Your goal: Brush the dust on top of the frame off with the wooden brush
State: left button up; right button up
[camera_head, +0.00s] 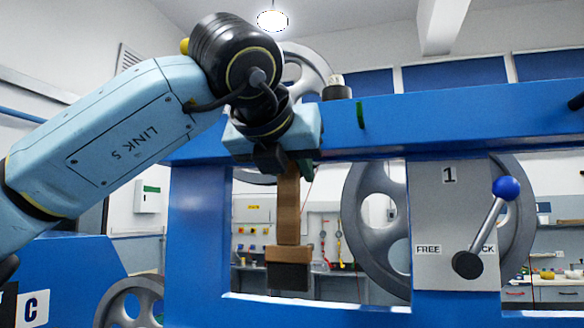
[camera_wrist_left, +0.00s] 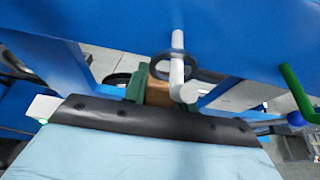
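The wooden brush (camera_head: 288,212) hangs upright in the head view, its wide block and dark bristles (camera_head: 288,276) pointing down, in front of the blue frame's (camera_head: 440,124) opening. My left gripper (camera_head: 286,165) is shut on the upper end of its handle, close to the frame's top beam. In the left wrist view, a bit of wood (camera_wrist_left: 158,92) shows by the green finger pad of the left gripper (camera_wrist_left: 160,90). The frame's blue beam (camera_wrist_left: 245,40) fills the top of that view. I cannot make out dust on the frame's top. My right gripper is not in view.
A white peg with a dark ring (camera_wrist_left: 177,68) stands near the gripper. A green hook (camera_wrist_left: 297,88) is on the beam, also in the head view (camera_head: 361,115). A lever with a blue knob (camera_head: 507,188) sticks out at right. Large grey wheels (camera_head: 365,235) stand behind.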

pick_arm(q)
jog(key=c, duration=0.4)
jog(key=shift+r, duration=0.1)
jog(key=shift+c, duration=0.2)
jog(key=shift+r, duration=0.1)
jog(key=shift+r, duration=0.25)
jog(key=shift+s+a, duration=0.1)
jog(key=shift+s, duration=0.15)
jog(key=shift+s+a, duration=0.1)
jog(key=shift+s, duration=0.2)
jog(key=shift+s+r, duration=0.15)
jog(key=shift+s+a+r+b, duration=0.2)
jog(key=shift+s+r+b, duration=0.15)
jog(key=shift+s+r, duration=0.1)
dwell(0.5)
